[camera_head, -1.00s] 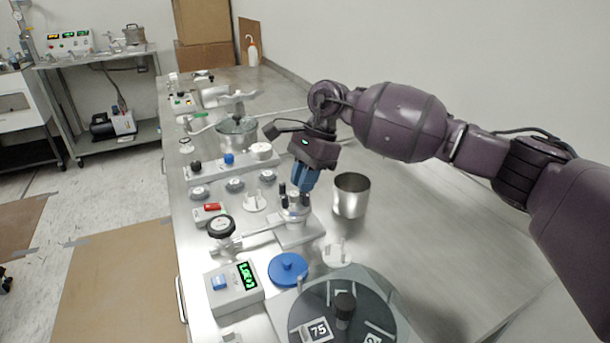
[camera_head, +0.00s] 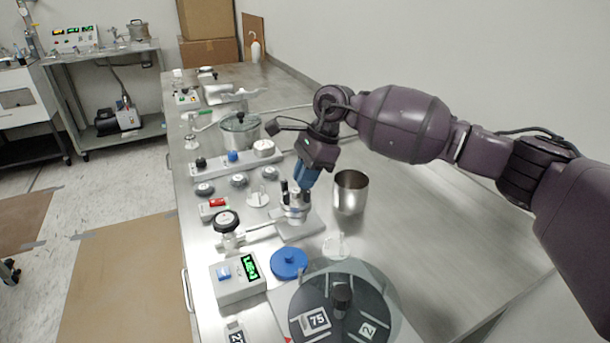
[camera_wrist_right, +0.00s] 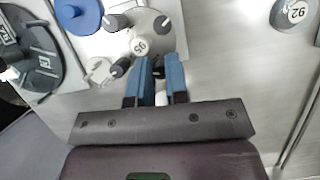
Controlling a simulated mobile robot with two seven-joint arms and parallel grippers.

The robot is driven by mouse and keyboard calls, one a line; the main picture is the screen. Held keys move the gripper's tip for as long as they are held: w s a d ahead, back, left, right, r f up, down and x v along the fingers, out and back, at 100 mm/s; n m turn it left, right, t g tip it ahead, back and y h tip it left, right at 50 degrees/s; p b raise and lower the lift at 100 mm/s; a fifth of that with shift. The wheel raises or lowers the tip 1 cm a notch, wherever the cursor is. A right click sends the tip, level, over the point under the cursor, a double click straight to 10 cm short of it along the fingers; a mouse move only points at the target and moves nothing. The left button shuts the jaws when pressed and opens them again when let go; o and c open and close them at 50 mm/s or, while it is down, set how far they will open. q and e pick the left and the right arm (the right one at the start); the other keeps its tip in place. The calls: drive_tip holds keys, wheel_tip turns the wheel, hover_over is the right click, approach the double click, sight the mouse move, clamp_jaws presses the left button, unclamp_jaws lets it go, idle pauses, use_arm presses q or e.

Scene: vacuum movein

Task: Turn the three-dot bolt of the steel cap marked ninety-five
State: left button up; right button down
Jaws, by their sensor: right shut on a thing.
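The steel cap marked 95 (camera_wrist_right: 140,45) sits on a small fixture on the bench, with several dark-topped bolts around its rim. In the head view the cap (camera_head: 295,208) is partly covered by the bolts and my gripper. My right gripper (camera_head: 304,184) comes down on its far right side, with blue fingers pointing down. In the wrist view the right gripper (camera_wrist_right: 160,64) is shut on a dark bolt at the cap's edge, mostly hidden between the fingertips. The dots on the bolts are too small to read. My left gripper is not in view.
A steel cup (camera_head: 350,193) stands close to the right of the gripper. A blue disc (camera_head: 289,262), a display box (camera_head: 237,280) and a dark round carousel (camera_head: 375,310) lie nearer. The bench's right side is clear.

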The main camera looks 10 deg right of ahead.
drive_tip(key=c, duration=1.4)
unclamp_jaws()
drive_tip(key=v, duration=1.1)
drive_tip(key=shift+p, duration=0.4)
